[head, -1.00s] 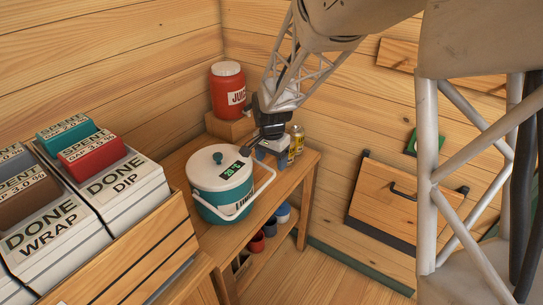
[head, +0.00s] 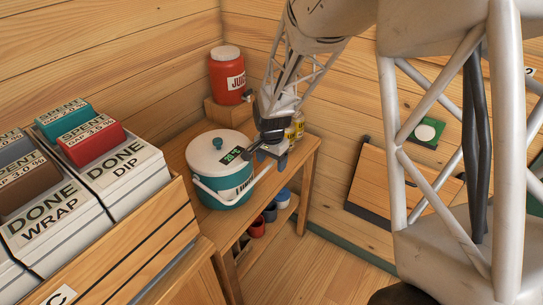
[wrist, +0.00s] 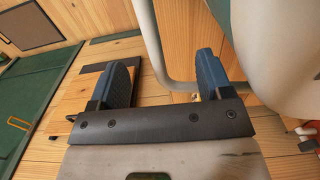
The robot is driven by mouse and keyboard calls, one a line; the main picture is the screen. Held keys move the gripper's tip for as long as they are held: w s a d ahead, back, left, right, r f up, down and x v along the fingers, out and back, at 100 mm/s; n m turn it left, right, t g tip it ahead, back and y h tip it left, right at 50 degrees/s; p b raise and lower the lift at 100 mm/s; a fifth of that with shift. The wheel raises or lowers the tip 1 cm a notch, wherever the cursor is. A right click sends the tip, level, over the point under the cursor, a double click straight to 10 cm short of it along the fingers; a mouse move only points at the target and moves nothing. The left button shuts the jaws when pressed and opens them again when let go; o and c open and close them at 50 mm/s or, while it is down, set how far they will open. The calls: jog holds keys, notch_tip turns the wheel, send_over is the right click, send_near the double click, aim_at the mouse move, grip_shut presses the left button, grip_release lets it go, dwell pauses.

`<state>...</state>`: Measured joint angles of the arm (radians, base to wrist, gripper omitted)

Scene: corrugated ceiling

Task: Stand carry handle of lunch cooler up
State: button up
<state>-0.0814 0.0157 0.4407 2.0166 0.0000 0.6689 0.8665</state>
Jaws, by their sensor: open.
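The lunch cooler (head: 225,191) is a teal drum with a white lid (head: 205,155), a teal knob and a green display. It stands on the wooden bench. Its white carry handle (head: 214,201) is tilted down around the front and right side, not upright. My gripper (head: 268,158) is open at the cooler's right, close to the handle's right part. In the wrist view, the two blue fingers of my gripper (wrist: 162,65) are apart, and the handle's bent bar (wrist: 154,45) shows between them and passes behind the right finger. The cooler (wrist: 285,50) is at the right there. I cannot tell whether they touch.
A red juice jug (head: 227,75) stands on a wooden block behind the cooler. Yellow cans (head: 297,125) are behind my gripper. Several mugs (head: 269,212) sit on the lower shelf. A wooden crate (head: 150,240) with card boxes fills the left front.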

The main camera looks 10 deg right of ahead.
jog(key=shift+f, duration=0.85)
jog(key=c, duration=1.3)
jog(key=shift+r, duration=1.45)
jog(key=shift+r, duration=0.15)
